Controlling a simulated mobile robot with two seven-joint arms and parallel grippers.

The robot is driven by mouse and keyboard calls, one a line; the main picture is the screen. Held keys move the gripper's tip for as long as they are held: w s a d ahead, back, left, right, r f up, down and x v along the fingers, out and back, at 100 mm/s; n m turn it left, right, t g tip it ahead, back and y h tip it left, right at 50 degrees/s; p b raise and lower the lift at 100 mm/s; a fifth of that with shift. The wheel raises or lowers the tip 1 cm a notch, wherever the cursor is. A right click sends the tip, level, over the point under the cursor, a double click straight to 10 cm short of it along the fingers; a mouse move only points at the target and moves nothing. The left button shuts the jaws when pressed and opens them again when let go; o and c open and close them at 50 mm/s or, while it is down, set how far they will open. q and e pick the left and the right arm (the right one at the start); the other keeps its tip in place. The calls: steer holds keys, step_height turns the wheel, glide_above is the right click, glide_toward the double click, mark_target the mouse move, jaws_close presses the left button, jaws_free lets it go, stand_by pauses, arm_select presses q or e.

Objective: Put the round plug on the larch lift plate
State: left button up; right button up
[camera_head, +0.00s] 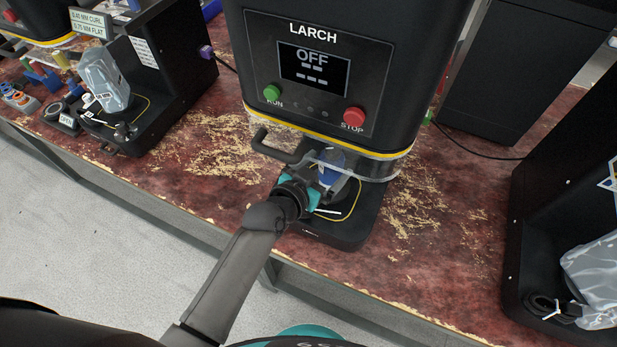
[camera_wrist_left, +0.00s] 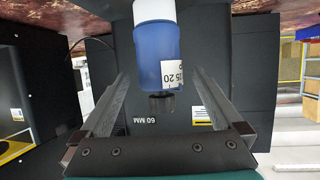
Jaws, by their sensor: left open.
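The larch lift plate (camera_head: 350,207) is the black base with a yellow outline under the LARCH machine. My left gripper (camera_head: 322,183) reaches in over it, below the machine head; its open fingers also show in the left wrist view (camera_wrist_left: 158,82). A round blue piece with a white end (camera_head: 330,172), which looks like the round plug, is at the fingers. In the left wrist view the blue piece (camera_wrist_left: 156,52) sits between the open fingertips, with a printed white label. Whether its lower end touches the plate is hidden by my gripper. My right gripper is not seen.
The LARCH machine (camera_head: 345,70) reads OFF. A clear guard (camera_head: 378,166) and a black handle (camera_head: 270,150) are close around my gripper. Other black machines stand left (camera_head: 150,75) and right (camera_head: 570,190). The worn red bench (camera_head: 440,215) is mostly clear between them.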

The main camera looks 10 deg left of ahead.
arm_select(q)
steer(key=p+v, duration=0.1)
steer(key=v, duration=0.8)
steer(key=shift+s+a+f, duration=0.1)
steer(key=shift+s, duration=0.05)
steer(key=s+a+f+n+g+y, duration=0.1)
steer(key=s+a+f+g+y, duration=0.3)
steer(key=f, duration=0.7)
steer(key=s+a+f+n+g, duration=0.1)
steer(key=s+a+f, duration=0.35)
steer(key=f, duration=0.75)
steer(key=s+a+f+g, duration=0.1)
steer(key=s+f, duration=0.3)
steer(key=s, duration=0.4)
steer(key=s+a+f+g+y, duration=0.1)
steer(key=s+a+f+g, duration=0.1)
steer(key=s, duration=0.5)
steer(key=s+a+f+n+g+y, duration=0.1)
steer(key=s+a+f+g, duration=0.1)
steer(key=s+f, duration=0.4)
steer(key=s+g, duration=0.1)
steer(key=s, duration=0.1)
steer(key=shift+s+f, duration=0.35)
steer(key=shift+a, duration=0.1)
